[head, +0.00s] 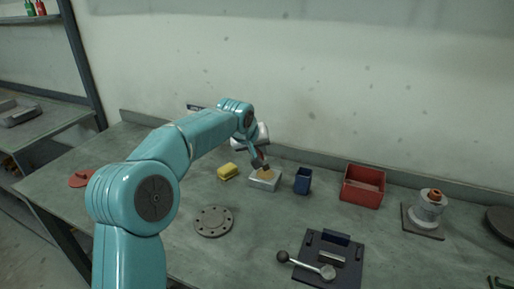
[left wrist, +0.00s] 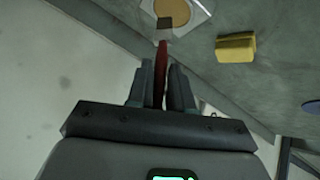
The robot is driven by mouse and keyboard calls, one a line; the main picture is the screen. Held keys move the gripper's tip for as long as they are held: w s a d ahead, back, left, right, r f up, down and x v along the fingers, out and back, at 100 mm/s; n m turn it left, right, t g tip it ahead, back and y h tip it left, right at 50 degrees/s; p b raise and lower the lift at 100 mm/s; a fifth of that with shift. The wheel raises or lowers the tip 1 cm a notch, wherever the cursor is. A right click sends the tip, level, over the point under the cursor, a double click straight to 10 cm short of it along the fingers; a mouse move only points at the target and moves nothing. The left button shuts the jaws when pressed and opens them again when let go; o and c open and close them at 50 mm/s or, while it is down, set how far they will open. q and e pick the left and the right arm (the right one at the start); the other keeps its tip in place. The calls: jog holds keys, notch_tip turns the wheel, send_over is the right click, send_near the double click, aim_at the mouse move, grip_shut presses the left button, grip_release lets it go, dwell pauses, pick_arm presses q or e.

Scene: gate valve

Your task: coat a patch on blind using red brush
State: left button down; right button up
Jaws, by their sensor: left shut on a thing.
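The blind appears to be the round grey disc with bolt holes (head: 213,221) lying flat on the bench. My left gripper (head: 258,155) is shut on the red brush, whose red handle (left wrist: 160,70) shows between the fingers in the left wrist view. My right gripper is not in view.
A yellow sponge (head: 228,171) lies left of the tray. A blue cup (head: 303,181) and a red bin (head: 363,184) stand to its right. A dark plate with a ball-ended lever (head: 323,262) lies in front. A white valve part (head: 428,208) stands at right.

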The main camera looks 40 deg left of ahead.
pick_arm(q)
jog(key=shift+f+b, duration=0.5)
jog(key=shift+f, duration=0.1)
dwell(0.6)
dwell(0.5)
notch_tip(320, 180, up, 7)
jog(key=p, duration=0.6)
jog(key=shift+r, duration=0.1)
dwell(0.7)
